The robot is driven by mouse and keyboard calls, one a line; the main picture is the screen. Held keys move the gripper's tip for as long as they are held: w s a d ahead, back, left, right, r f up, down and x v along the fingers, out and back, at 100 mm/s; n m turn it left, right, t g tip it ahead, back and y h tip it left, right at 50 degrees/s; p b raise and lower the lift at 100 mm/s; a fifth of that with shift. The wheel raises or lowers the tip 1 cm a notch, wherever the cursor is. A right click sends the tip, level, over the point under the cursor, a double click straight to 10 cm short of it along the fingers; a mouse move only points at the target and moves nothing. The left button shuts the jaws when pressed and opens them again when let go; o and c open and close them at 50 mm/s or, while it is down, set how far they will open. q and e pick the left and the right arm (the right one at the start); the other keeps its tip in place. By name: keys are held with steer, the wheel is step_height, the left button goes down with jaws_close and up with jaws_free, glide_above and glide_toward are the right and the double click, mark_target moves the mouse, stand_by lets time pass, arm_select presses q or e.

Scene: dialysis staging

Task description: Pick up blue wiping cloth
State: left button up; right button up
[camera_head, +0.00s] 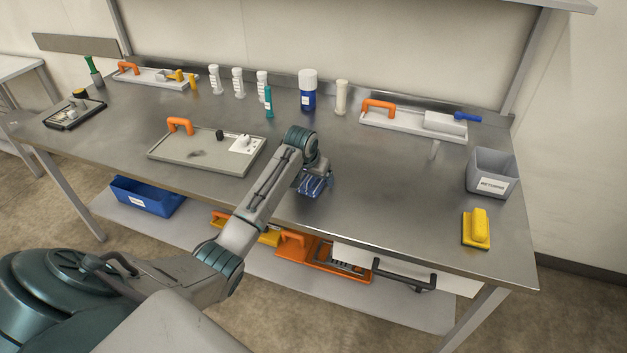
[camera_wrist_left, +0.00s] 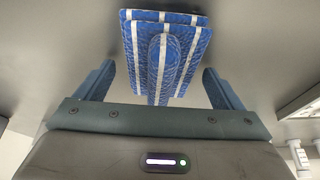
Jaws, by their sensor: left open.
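The blue wiping cloth (camera_head: 312,187) has white stripes and lies folded on the steel table near its front edge, partly hidden by my left gripper in the head view. In the left wrist view the cloth (camera_wrist_left: 166,55) shows at the top centre, its near end between the two blue fingers. My left gripper (camera_head: 316,180) is open over the cloth, with a gap on each side of it; the fingers (camera_wrist_left: 160,84) do not touch it in the wrist view. My right gripper is not in view.
A grey tray with an orange handle (camera_head: 160,151) lies left of my arm. Bottles, including a blue one (camera_head: 308,97), stand at the back. A grey bin (camera_head: 492,172) and a yellow scrubber (camera_head: 476,230) are at the right. The table right of my gripper is clear.

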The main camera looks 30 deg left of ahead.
arm_select(q)
steer(key=shift+f+p, duration=0.15)
steer(key=shift+p, duration=0.2)
steer(key=c, duration=1.1)
steer(key=shift+o, duration=0.2)
